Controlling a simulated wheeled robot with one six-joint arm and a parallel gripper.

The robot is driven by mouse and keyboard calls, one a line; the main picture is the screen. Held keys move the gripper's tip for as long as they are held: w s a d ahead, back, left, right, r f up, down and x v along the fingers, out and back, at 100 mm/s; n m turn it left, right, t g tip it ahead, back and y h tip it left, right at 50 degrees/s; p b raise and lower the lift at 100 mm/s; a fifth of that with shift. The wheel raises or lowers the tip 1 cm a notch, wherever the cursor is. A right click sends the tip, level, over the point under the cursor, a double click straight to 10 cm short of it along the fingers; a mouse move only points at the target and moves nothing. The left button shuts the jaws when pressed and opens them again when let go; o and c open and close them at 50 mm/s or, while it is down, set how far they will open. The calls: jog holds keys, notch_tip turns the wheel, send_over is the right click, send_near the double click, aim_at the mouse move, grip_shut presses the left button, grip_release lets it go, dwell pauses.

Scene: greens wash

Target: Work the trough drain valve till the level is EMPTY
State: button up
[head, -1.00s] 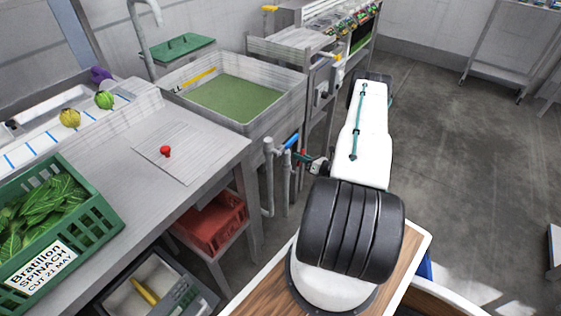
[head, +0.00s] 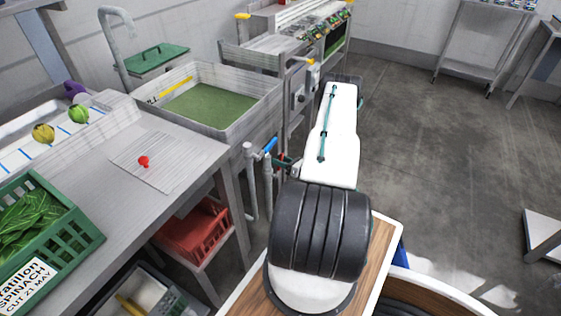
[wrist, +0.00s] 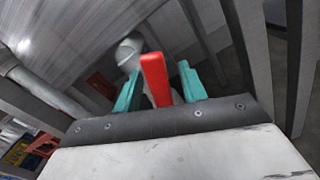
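The wash trough (head: 243,122) holds green water (head: 210,104). A yellow gauge strip (head: 176,87) is on its inner back wall; its lettering is too small to read. Grey pipes (head: 249,180) stand at the trough's near right corner, with a blue handle (head: 270,146) and a red lever (head: 283,158) there. My gripper (head: 291,163) is beside these pipes, partly hidden by my arm. In the wrist view, its teal fingers (wrist: 161,85) are open on either side of the red lever (wrist: 156,78), with a gap showing at least on the right.
Table legs and pipes are close to my gripper. Open floor (head: 430,150) lies to the right.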

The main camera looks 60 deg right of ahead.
jog(key=s, duration=0.7)
jog(key=shift+s+d, duration=0.25)
jog(key=shift+s, duration=0.15)
